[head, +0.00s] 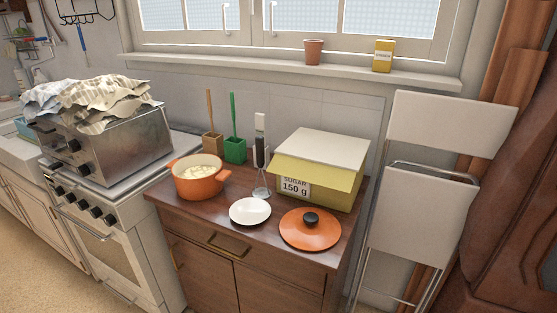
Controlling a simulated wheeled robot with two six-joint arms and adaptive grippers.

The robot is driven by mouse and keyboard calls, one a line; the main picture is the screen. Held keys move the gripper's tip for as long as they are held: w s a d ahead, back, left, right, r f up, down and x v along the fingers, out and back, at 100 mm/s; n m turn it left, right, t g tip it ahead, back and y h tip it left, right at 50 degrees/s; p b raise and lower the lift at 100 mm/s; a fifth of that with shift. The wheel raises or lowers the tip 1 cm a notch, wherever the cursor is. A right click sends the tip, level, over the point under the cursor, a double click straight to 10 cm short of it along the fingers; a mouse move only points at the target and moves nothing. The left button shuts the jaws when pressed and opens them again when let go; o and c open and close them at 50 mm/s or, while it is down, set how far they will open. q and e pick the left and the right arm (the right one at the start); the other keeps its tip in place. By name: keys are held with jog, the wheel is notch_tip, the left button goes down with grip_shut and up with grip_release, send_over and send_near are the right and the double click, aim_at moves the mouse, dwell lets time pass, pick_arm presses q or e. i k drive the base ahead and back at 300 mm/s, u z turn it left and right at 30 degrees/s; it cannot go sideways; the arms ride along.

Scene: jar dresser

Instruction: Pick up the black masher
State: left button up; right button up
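The black masher (261,148) stands upright on the brown dresser top (220,214). It has a black and pale grey handle at the top and a thin shaft down to a metal foot. It is between the orange pot (199,186) and the yellow sugar box (318,186), behind a white saucer (250,206). Neither of my grippers is in view.
An orange lid with a black knob (310,228) lies at the front right. Tan and green holders (235,150) with sticks stand behind the pot. A stove with a metal oven (120,145) is at left, a folded white chair (420,205) at right.

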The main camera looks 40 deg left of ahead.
aim_at(263, 193)
jog(key=u, duration=1.4)
